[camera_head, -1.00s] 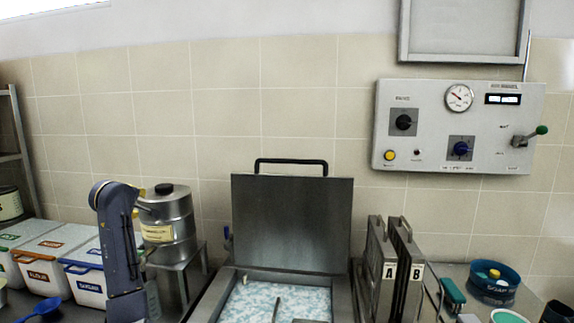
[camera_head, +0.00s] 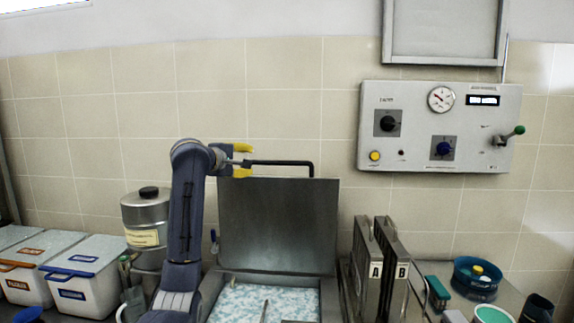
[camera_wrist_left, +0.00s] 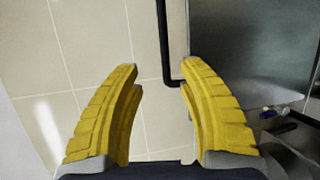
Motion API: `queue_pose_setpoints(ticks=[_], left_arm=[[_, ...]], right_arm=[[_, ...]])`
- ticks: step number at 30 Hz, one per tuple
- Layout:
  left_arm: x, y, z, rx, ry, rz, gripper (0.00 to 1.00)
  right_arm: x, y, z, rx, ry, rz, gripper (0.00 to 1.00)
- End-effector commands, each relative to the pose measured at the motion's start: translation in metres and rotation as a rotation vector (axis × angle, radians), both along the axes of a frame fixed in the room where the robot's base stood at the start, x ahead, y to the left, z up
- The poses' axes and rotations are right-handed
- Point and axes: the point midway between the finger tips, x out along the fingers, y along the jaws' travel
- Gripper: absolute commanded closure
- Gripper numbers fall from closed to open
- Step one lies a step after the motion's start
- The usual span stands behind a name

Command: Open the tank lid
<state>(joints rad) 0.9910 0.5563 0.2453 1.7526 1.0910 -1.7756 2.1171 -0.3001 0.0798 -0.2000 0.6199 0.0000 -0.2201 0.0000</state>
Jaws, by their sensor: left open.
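The tank lid (camera_head: 278,230) is a grey metal plate standing upright, open, behind the tank (camera_head: 325,300). A black bar handle (camera_head: 285,163) runs along its top edge. My left gripper (camera_head: 247,160) is at the left end of this handle, with yellow fingers open above and below it. In the left wrist view the handle (camera_wrist_left: 163,40) passes between and just beyond the open fingertips (camera_wrist_left: 160,75); I cannot tell whether they touch it. The lid plate (camera_wrist_left: 245,50) fills the right side there. My right gripper is not in view.
Blue-and-white contents (camera_head: 240,302) show in the open tank. A metal canister (camera_head: 145,215) and white bins (camera_head: 90,265) stand left. Panels marked A and B (camera_head: 380,260) stand just right of the tank. A control panel (camera_head: 440,125) hangs on the wall.

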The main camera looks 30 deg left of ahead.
Motion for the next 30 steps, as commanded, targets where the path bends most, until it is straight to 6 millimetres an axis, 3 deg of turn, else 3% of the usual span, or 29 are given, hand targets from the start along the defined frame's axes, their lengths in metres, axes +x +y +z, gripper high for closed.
queue_pose_setpoints(ticks=[3,6,11,30], left_arm=[[0.007,-0.018,-0.004,-0.004,0.01,-0.032,0.6],[0.013,-0.023,-0.006,-0.008,0.013,-0.041,0.6],[0.032,-0.023,-0.01,-0.01,0.015,-0.042,0.6],[0.136,-0.019,-0.033,-0.008,0.015,-0.04,0.6]], right_arm=[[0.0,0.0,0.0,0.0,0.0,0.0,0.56],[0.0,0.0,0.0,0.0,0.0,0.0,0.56],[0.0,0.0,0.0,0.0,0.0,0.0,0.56],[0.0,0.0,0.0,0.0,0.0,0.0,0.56]])
